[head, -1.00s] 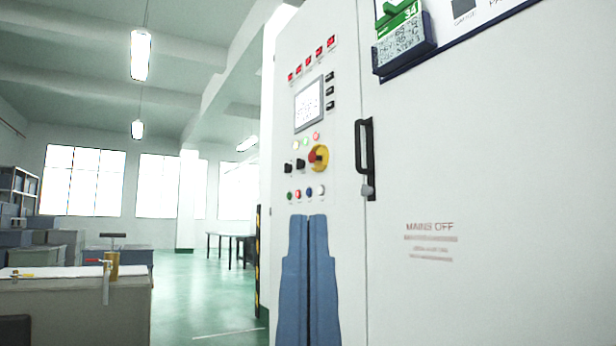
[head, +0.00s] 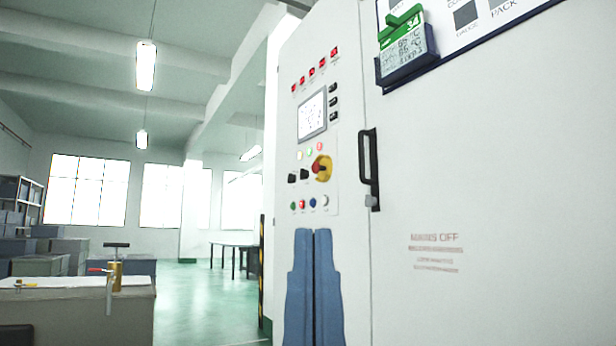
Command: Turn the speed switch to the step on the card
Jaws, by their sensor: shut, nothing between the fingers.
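Two small black knobs (head: 298,176) sit side by side on the cabinet's control panel, left of a red-and-yellow rotary switch (head: 321,168). Their labels are too small to read, so I cannot tell which is the speed switch or its setting. My gripper (head: 314,231) shows as two blue fingers pressed together, empty, at the lower middle. Its tips appear below the row of buttons, apart from the knobs.
A display (head: 312,114) and red indicators (head: 315,72) are above the knobs; coloured buttons (head: 308,204) are below. A black door handle (head: 370,170) projects to the right. A bench (head: 80,313) with a brass fitting stands at left, with open floor (head: 200,300) beyond.

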